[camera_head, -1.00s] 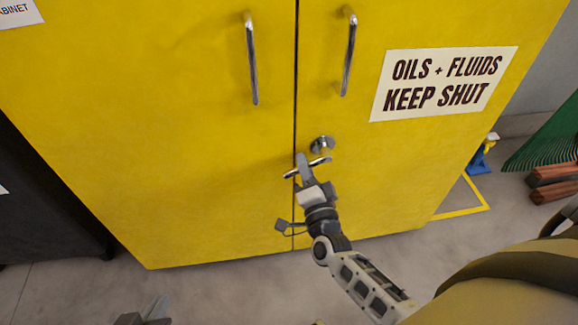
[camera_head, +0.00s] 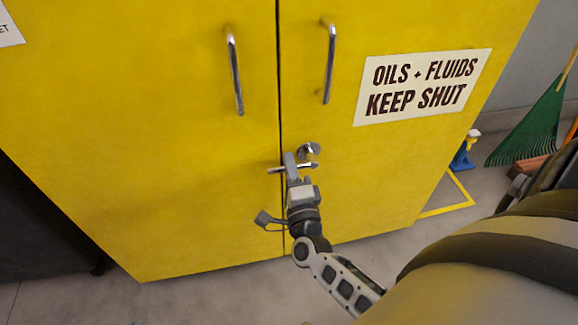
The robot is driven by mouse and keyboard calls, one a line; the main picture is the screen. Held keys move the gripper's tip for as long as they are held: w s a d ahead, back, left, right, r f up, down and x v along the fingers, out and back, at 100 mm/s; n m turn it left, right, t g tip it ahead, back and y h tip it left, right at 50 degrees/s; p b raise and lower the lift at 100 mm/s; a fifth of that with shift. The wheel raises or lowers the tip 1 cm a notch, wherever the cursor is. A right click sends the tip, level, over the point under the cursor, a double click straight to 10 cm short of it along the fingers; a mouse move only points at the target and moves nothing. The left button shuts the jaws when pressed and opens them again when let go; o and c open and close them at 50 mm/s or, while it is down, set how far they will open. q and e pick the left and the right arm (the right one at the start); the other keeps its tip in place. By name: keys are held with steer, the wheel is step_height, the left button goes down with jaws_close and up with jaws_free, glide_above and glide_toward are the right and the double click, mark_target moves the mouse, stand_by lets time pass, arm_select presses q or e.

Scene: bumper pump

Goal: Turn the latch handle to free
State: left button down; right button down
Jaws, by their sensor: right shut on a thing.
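The latch handle (camera_head: 308,166) is a small silver bar on the yellow cabinet (camera_head: 170,190), lying roughly level across the seam between the two doors. My right gripper (camera_head: 291,165) is shut on the latch handle, coming up from below, and its fingers hide the bar's middle. A round silver lock (camera_head: 310,150) sits just above and to the right of the handle. Both doors look closed. My left gripper is not in view.
Two upright silver door pulls, the left one (camera_head: 235,75) and the right one (camera_head: 329,64), stand out above the latch. A sign (camera_head: 423,86) is on the right door. A green rake (camera_head: 530,120) and a blue object (camera_head: 464,153) stand on the right.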

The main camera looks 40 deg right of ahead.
steer(key=shift+r, duration=0.1)
steer(key=c, duration=1.5)
jaws_free()
steer(key=shift+o, duration=0.2)
